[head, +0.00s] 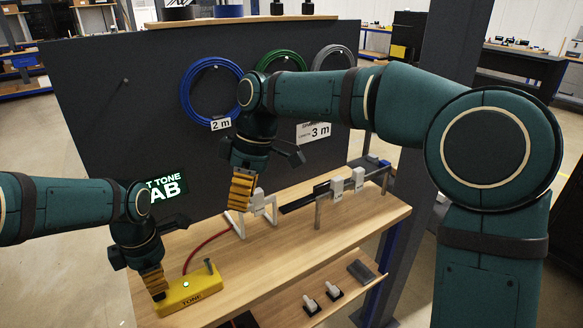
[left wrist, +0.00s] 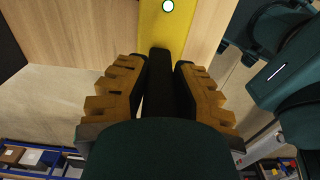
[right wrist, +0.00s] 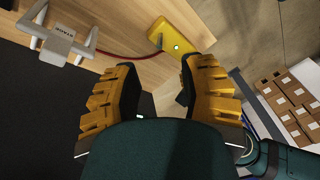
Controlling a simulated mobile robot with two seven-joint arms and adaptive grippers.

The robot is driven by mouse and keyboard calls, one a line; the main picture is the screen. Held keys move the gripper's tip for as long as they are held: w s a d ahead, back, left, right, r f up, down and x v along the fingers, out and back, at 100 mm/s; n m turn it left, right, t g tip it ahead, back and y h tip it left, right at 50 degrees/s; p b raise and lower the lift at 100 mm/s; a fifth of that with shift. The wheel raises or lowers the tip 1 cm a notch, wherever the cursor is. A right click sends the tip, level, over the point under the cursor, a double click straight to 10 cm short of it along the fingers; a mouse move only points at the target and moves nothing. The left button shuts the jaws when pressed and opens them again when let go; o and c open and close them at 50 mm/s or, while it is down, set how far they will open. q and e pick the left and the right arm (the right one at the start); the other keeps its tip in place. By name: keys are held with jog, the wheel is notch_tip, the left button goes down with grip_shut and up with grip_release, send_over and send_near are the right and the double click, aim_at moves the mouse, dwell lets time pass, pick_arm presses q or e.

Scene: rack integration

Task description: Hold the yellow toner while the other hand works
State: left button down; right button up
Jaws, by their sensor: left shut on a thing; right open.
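The yellow toner (head: 192,291) lies on the wooden bench near its front left edge, with a lit green-white spot on top and a red cable (head: 207,240) at it. It also shows in the left wrist view (left wrist: 178,30) and the right wrist view (right wrist: 178,40). My left gripper (head: 157,290) is at its left end, shut on a black part (left wrist: 159,75) at that end. The fingers hide some of the contact. My right gripper (head: 238,205) is open and empty above the bench, beside a white frame (head: 262,206).
Grey and white connector blocks (head: 337,187) on a dark rail stand at the bench's right. Blue (head: 186,95), green and grey cable coils hang on the dark back panel (head: 110,95). A lower shelf (head: 345,285) holds small parts. The bench's front middle is clear.

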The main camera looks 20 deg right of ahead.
pick_arm(q)
jog(key=shift+f, duration=0.1)
pick_arm(e)
jog(key=s+d+r+m+t, duration=0.1)
jog(key=s+d+r+m, duration=0.1)
jog(key=m, duration=0.8)
jog(key=s+d+r+m+t+y, duration=0.1)
jog(key=d+r+m, duration=0.4)
jog(key=m, duration=0.6)
jog(key=shift+s+d+m+t, duration=0.3)
jog(key=shift+s+d+t, duration=0.3)
jog(key=shift+s, duration=0.4)
jog(key=v, duration=1.2)
pick_arm(q)
jog(key=c, duration=0.8)
grip_release()
jog(key=shift+c, duration=0.2)
